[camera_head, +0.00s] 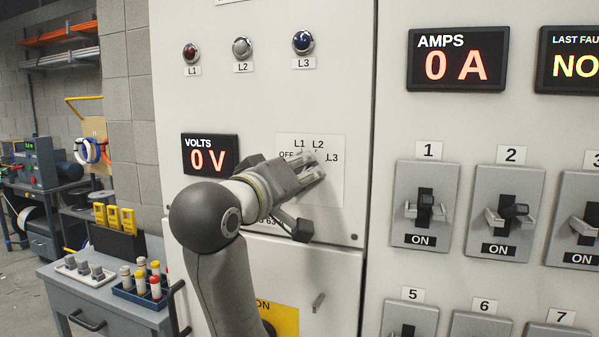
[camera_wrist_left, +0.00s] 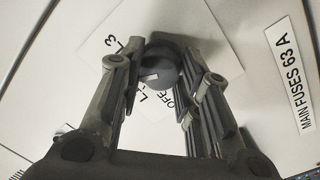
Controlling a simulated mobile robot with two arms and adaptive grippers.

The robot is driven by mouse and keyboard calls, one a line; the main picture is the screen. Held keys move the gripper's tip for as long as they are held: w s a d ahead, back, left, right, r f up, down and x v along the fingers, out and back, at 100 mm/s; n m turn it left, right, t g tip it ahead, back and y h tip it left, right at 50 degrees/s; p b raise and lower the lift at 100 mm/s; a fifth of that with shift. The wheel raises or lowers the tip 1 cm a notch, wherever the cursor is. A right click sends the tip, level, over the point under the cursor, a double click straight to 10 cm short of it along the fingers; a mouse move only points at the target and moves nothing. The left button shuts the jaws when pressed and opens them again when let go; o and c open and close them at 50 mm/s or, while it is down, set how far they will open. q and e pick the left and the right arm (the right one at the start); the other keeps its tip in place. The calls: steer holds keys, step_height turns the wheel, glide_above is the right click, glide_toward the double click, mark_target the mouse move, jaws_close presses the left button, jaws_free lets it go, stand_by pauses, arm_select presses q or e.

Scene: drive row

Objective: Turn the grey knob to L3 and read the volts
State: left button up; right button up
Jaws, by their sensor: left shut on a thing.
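The grey knob (camera_wrist_left: 163,68) shows in the left wrist view between the two fingers of my left gripper (camera_head: 311,171), which is shut on it. Its white mark is visible near the L1 side of the dial, but I cannot tell exactly which position it points to. In the head view the gripper hides the knob on its white dial plate (camera_head: 333,188), labelled OFF, L1, L2 and L3. The VOLTS display (camera_head: 210,155) left of the dial reads 0 V. My right gripper is not in view.
Red (camera_head: 191,53), clear (camera_head: 241,48) and blue (camera_head: 303,41) lamps sit above, labelled L1 to L3. An AMPS display (camera_head: 458,60) reads 0 A. Several breaker switches (camera_head: 425,207) fill the right panel. A grey cart (camera_head: 110,310) stands at lower left.

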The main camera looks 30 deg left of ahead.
arm_select(q)
steer(key=m+p, duration=0.3)
steer(key=m, duration=0.1)
steer(key=shift+r+p, duration=0.2)
steer(key=shift+p, duration=0.15)
steer(key=shift+f+m+g+p, duration=0.1)
steer(key=shift+m+g+p, duration=0.2)
steer(key=shift+m+p, duration=0.9)
steer(key=shift+m, duration=0.3)
steer(key=o, duration=1)
steer(key=shift+o, duration=0.2)
steer(key=shift+r, duration=4.95)
